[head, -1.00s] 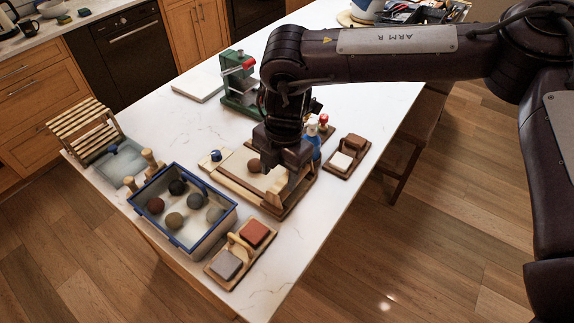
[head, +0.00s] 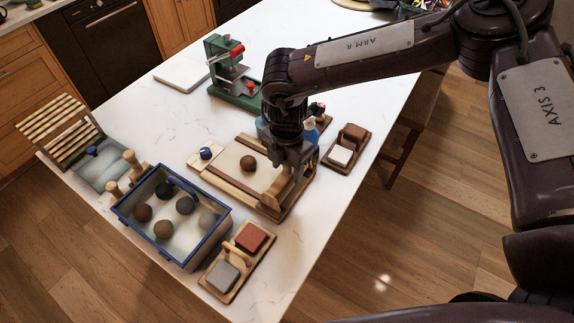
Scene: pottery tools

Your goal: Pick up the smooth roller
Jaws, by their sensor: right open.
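My right gripper (head: 292,168) is open and points down over the right side of a wooden work board (head: 240,193). A pale wooden piece, apparently the smooth roller (head: 284,187), lies at that side of the board, just below and between the fingers. The gripper hides part of it, and I cannot tell whether the fingers touch it. A brown clay ball (head: 248,163) sits on the board's pale surface, left of the gripper. My left gripper is out of view.
A blue-rimmed bin (head: 203,243) of several clay balls stands left of the board. A wooden tray (head: 226,293) with two blocks lies in front. A blue bottle (head: 310,133) and another block tray (head: 333,168) are close right of the gripper. A green press (head: 238,84) stands behind.

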